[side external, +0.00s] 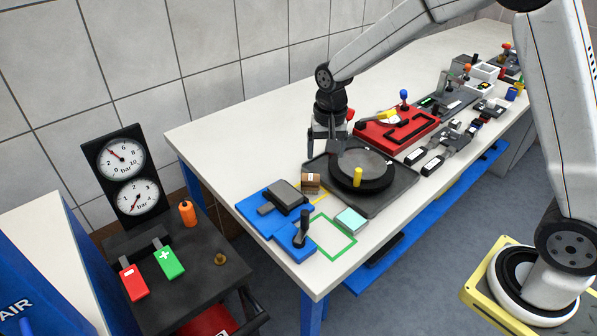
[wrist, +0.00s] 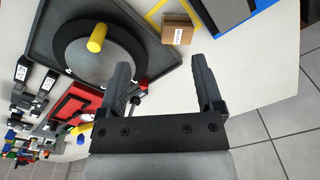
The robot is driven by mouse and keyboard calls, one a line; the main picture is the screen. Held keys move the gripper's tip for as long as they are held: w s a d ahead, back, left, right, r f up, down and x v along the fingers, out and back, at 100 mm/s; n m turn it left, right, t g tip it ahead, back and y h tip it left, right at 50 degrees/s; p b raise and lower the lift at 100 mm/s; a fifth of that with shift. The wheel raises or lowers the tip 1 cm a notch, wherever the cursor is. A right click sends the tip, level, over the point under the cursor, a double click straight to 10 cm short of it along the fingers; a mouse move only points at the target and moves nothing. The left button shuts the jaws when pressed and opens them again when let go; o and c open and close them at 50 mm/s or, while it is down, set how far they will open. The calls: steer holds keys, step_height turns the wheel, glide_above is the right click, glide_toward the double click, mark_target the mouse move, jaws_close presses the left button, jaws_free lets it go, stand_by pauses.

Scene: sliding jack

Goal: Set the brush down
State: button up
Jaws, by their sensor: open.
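My gripper (side external: 323,148) is open above the table beside the back left edge of the dark tray. I cannot make out a brush for certain in either view. A dark grey block with a short handle (side external: 285,194) lies on the blue base (side external: 256,219) at the near left of the table; I cannot tell whether it is the brush. A small cardboard box (side external: 310,183) sits close by; it also shows in the wrist view (wrist: 177,28).
The dark tray (side external: 394,197) holds a round turntable (side external: 345,181) with a yellow peg (side external: 357,177). A red fixture (side external: 372,139) stands behind. The table is clear at its back left.

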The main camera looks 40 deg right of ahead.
steer(key=s+n+t, duration=0.2)
steer(key=s+n, duration=0.5)
steer(key=s, duration=1)
steer(key=shift+d+f, duration=0.2)
steer(key=shift+d, duration=0.25)
